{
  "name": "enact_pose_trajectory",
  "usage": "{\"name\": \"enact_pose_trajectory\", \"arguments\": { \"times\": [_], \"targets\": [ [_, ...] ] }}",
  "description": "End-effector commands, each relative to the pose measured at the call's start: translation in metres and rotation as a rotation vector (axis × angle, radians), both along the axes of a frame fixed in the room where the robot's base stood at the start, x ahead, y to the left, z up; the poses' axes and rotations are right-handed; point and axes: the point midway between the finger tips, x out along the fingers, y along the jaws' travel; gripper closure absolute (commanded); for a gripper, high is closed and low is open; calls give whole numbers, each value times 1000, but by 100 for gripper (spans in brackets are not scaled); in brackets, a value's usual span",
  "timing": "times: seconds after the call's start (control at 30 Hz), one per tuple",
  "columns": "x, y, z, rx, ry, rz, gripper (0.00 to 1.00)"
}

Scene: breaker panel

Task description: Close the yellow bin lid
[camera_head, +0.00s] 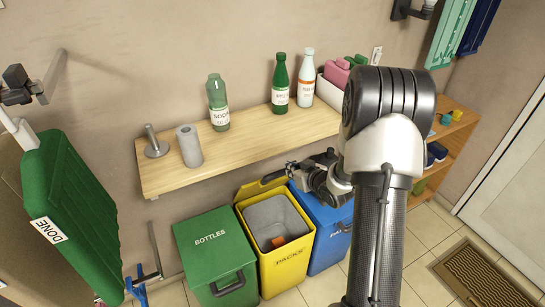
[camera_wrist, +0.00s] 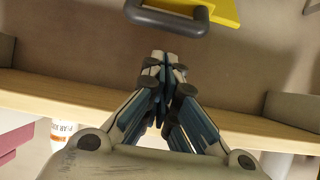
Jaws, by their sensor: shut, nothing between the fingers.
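The yellow bin (camera_head: 285,268), labelled "PACKS", stands in the middle of the bin row with its grey inside and an orange item showing. My gripper (camera_head: 291,168) is just above and to the right of the lid, below the shelf. In the wrist view the shut, empty fingers (camera_wrist: 165,57) point towards the lid's dark handle (camera_wrist: 166,22), with a visible gap in the picture. A yellow part of the lid (camera_wrist: 222,12) shows beside the handle.
A closed green bin (camera_head: 215,262) stands left and a blue bin (camera_head: 328,235) right of the yellow one. A wooden shelf (camera_head: 240,148) with bottles (camera_head: 217,100) and a paper roll (camera_head: 189,146) hangs above. My arm hides part of the right side.

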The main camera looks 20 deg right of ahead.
Motion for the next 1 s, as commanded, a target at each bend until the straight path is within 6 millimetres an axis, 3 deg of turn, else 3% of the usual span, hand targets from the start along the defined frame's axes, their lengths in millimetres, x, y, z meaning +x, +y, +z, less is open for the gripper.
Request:
{"name": "enact_pose_trajectory", "arguments": {
  "times": [0.6,1.0],
  "targets": [
    [79,3,-47,0,-1,1,100],
    [85,3,-49,0,0,0,100]
  ]
}}
